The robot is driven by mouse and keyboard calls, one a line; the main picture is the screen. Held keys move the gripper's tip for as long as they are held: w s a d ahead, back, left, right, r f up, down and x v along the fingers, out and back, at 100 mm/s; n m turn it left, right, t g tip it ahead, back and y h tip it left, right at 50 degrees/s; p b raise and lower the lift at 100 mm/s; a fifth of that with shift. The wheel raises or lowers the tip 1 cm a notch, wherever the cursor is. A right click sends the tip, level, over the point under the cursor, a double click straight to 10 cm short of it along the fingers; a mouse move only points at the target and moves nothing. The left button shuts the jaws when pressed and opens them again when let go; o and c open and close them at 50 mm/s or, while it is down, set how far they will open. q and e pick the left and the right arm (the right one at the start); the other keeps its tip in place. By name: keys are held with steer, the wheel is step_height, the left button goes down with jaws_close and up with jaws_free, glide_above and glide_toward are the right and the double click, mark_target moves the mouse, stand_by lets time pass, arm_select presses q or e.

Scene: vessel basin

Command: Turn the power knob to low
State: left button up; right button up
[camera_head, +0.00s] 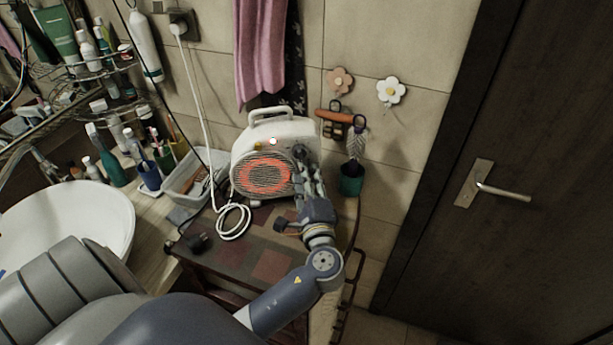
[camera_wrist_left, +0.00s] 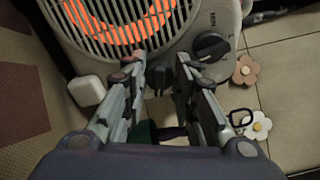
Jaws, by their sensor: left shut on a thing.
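A white fan heater (camera_head: 275,132) with a top handle stands on the small table. Its round grille (camera_head: 264,176) glows orange, and it also glows in the left wrist view (camera_wrist_left: 130,20). My left gripper (camera_head: 304,160) is at the heater's right front side. In the left wrist view my left gripper (camera_wrist_left: 159,68) has its fingertips on either side of a dark knob (camera_wrist_left: 158,78), shut on it. This knob's pointer and setting are hard to read. A second black knob (camera_wrist_left: 209,47), with small markings beside it, sits just right of the fingers. My right gripper is out of view.
The table (camera_head: 228,254) has a checkered top. A basin (camera_head: 65,222) and a bin of items (camera_head: 187,178) are further left. A dark door (camera_head: 540,130) stands at right.

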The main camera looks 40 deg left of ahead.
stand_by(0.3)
arm_select(q)
steer(key=o, duration=1)
